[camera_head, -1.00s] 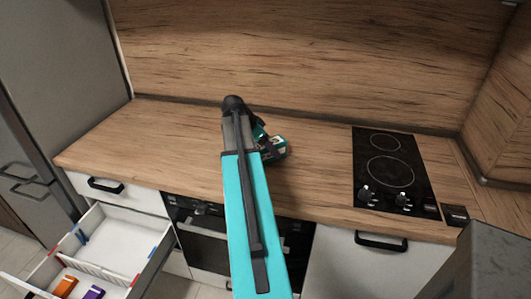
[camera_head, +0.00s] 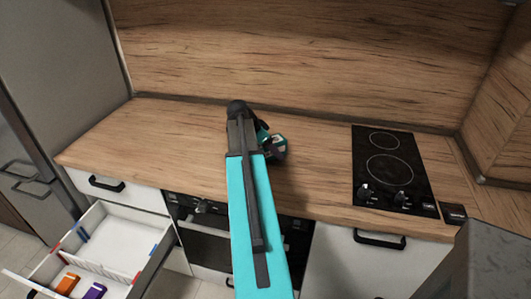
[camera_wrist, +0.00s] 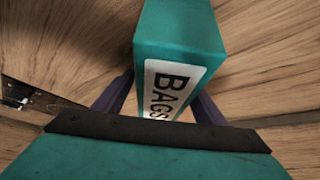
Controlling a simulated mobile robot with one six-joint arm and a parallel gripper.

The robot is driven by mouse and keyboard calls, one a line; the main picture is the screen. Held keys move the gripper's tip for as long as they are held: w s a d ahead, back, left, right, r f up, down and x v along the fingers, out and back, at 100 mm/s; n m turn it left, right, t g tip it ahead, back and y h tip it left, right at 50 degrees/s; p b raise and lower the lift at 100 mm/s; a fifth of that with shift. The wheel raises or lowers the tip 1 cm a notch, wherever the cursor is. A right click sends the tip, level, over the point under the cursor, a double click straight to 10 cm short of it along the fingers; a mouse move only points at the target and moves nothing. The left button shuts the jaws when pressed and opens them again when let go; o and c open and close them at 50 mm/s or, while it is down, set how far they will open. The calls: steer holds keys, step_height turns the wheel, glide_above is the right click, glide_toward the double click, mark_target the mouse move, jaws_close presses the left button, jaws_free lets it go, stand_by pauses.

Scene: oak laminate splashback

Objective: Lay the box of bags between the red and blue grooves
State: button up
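The box of bags (camera_wrist: 180,30) is teal with a white label reading "BAGS". In the wrist view it sits between the two dark purple fingers of my gripper (camera_wrist: 165,100), which press close on both sides. It covers the fingertips. In the head view my gripper (camera_head: 274,147) is over the counter's middle, partly behind my arm, and the box is hard to tell apart from it. The open white drawer (camera_head: 118,243) is at lower left. Red marks (camera_head: 57,247) and blue marks (camera_head: 82,236) show on its side walls.
An orange item (camera_head: 68,283) and a purple item (camera_head: 94,291) lie in the drawer's front part, before a white divider (camera_head: 100,270). A black cooktop (camera_head: 391,175) is at right. The wooden counter (camera_head: 150,140) is clear at left. A fridge (camera_head: 50,90) stands far left.

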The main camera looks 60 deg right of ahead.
steer(key=c, duration=1.3)
steer(key=shift+o, duration=0.2)
steer(key=shift+r, duration=0.15)
steer(key=shift+r+b, duration=0.75)
steer(key=shift+r, duration=0.75)
steer(key=s+a+b, duration=0.1)
steer(key=a, duration=0.3)
steer(key=s+a+r+b, duration=0.1)
steer(key=a, duration=0.4)
steer(key=s+a+b, duration=0.1)
steer(key=a+b, duration=0.1)
steer(key=a, duration=0.3)
steer(key=shift+s+r, duration=0.15)
steer(key=shift+s, duration=0.2)
steer(key=shift+s+a+r, duration=0.2)
steer(key=shift+a+r, duration=0.05)
steer(key=shift+a, duration=0.5)
